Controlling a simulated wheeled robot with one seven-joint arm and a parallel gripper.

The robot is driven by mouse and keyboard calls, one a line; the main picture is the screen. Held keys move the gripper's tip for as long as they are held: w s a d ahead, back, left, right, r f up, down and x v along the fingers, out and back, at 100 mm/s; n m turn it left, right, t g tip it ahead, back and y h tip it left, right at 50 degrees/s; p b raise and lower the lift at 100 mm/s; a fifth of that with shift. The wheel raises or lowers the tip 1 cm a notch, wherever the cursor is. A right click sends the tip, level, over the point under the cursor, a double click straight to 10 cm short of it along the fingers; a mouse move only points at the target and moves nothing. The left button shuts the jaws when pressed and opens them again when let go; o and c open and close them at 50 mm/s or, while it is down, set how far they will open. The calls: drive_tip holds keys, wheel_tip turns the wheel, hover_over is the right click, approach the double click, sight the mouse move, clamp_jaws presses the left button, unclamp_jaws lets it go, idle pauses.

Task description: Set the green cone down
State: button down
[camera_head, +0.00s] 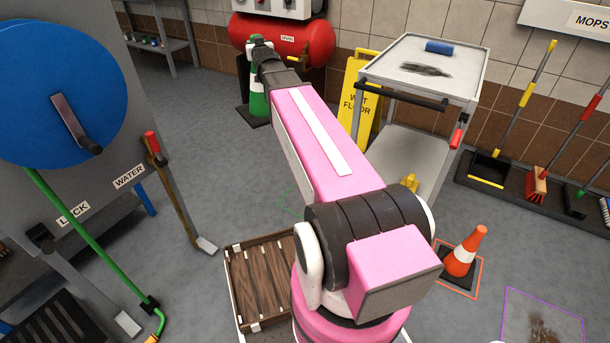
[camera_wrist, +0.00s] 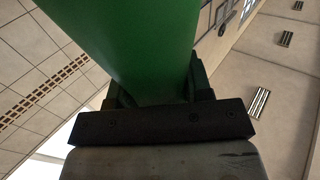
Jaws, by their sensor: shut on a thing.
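The green cone (camera_head: 258,104), with a white band and a black square base, is upright at the far end of my arm in the head view. My gripper (camera_head: 258,43) is shut on its upper part. The arm hides part of the cone's right side. I cannot tell whether the base touches the floor. In the wrist view the cone (camera_wrist: 130,45) fills the top middle between the fingers, and its base is out of view. A thin green outline (camera_head: 285,198) on the floor shows just left of my arm, partly hidden by it.
A red tank (camera_head: 310,42) is behind the cone. A yellow wet floor sign (camera_head: 357,98) and a grey cart (camera_head: 430,85) stand to the right. An orange cone (camera_head: 464,252) and a wooden pallet (camera_head: 262,275) are nearer. A grey cabinet with a blue wheel (camera_head: 60,90) is left.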

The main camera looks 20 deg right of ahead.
drive_tip(key=d+f, duration=0.3)
drive_tip(key=f, duration=0.6)
drive_tip(key=d+f, duration=0.3)
drive_tip(key=f, duration=0.6)
drive_tip(key=d+f, duration=0.2)
drive_tip(key=f, duration=0.7)
drive_tip(key=shift+w+d+f, duration=0.35)
drive_tip(key=shift+d+f, duration=0.05)
drive_tip(key=s+d+f, duration=0.1)
drive_tip(key=s+f, duration=0.2)
drive_tip(key=f, duration=0.5)
drive_tip(key=s+d+f+y, duration=0.1)
drive_tip(key=s+f, duration=0.2)
drive_tip(key=f, duration=0.5)
drive_tip(key=s+d+f, duration=0.2)
drive_tip(key=s+f, duration=0.1)
drive_tip(key=f, duration=0.6)
drive_tip(key=w+d+f, duration=0.6)
drive_tip(key=w+f, duration=0.3)
drive_tip(key=f, duration=0.1)
drive_tip(key=shift+w+d+f+n, duration=0.25)
drive_tip(key=shift+f+n, duration=0.05)
drive_tip(key=shift+f, duration=0.2)
drive_tip(key=c, duration=0.5)
unclamp_jaws()
drive_tip(key=shift+c, duration=0.2)
